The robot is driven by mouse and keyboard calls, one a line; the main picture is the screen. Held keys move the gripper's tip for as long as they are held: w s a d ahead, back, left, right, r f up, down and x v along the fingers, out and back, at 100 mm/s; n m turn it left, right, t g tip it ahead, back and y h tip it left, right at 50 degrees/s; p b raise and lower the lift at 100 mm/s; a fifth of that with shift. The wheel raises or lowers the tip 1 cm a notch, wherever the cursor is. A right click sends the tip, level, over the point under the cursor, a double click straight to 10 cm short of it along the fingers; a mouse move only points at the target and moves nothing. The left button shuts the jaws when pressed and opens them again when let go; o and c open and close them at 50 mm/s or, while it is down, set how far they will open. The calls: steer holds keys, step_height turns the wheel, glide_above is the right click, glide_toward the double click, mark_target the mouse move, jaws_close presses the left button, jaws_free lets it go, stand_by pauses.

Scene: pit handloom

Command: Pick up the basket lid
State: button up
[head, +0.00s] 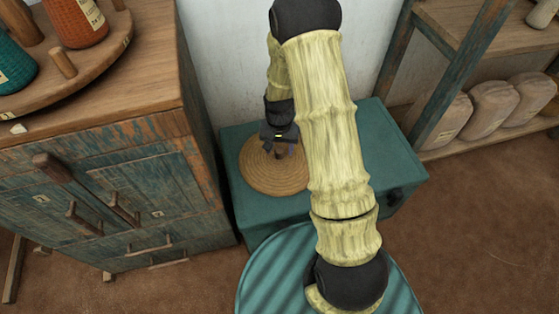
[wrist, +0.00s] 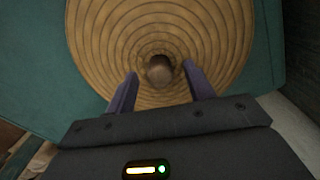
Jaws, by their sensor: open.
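The basket lid (head: 262,178) is a round, tan, coiled disc lying flat on a teal chest in the head view. In the wrist view the lid (wrist: 100,45) fills the upper middle, with a round brown knob (wrist: 159,70) at its centre. My gripper (head: 280,150) is over the lid's centre, pointing down. In the wrist view its two dark purple fingers (wrist: 158,82) are apart, one to each side of the knob's near side, with nothing held. I cannot tell whether the fingers touch the lid. My arm hides the lid's right part in the head view.
The teal chest (head: 240,212) stands against the white wall. A worn wooden cabinet (head: 120,190) with protruding handles stands close at left, bearing a round tray (head: 75,75) with spools. A shelf (head: 470,135) with several wrapped bundles stands at right. Brown floor (head: 480,230) is open at lower right.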

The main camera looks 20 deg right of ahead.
mark_target(279, 150)
steer(key=shift+f, duration=0.85)
steer(key=c, duration=1.1)
step_height(279, 150, up, 10)
steer(key=p, duration=0.3)
steer(key=shift+r, duration=0.1)
steer(key=shift+w+f+n, duration=0.6)
steer(key=shift+f+n, duration=0.25)
steer(key=shift+n, duration=0.25)
steer(key=shift+w+f+n, duration=0.6)
steer(key=shift+f+n, duration=0.2)
steer(key=shift+n, duration=0.3)
